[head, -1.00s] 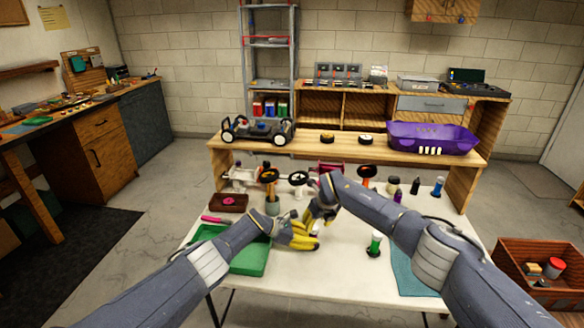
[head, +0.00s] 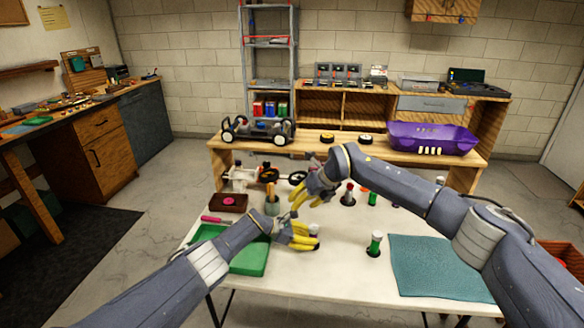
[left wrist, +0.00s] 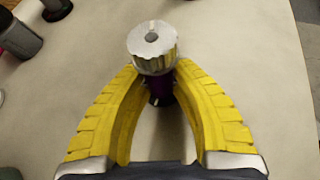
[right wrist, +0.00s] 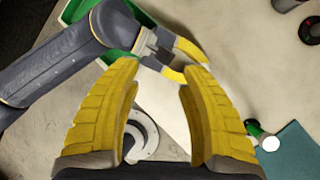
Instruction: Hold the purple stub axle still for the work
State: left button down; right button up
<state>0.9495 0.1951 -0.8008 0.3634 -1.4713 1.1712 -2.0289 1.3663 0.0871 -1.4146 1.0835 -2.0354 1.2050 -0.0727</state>
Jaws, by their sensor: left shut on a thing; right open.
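The purple stub axle (left wrist: 160,88) stands between the yellow fingers of my left gripper (left wrist: 158,72) in the left wrist view. A silver ribbed round piece (left wrist: 153,45) sits on top of it. The fingers hide much of the purple part. In the head view my left gripper (head: 314,240) is low over the white table, beside the green tray. My right gripper (head: 322,192) is open and raised behind and above the left one.
The green tray (head: 250,262) lies left of the left gripper. A green-banded bottle (head: 375,243) stands to the right, near a teal mat (head: 440,268). Several bottles and car parts stand at the back, below a raised wooden shelf (head: 300,147) with a purple bin (head: 432,139).

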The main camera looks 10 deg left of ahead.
jog(key=s+a+r+m+g+y, duration=0.1)
jog(key=a+r+m+y, duration=0.2)
jog(key=r+y, duration=0.7)
jog(key=shift+s+a+r+m, duration=0.2)
jog(key=shift+r+m, duration=0.3)
jog(key=shift+r, duration=1.05)
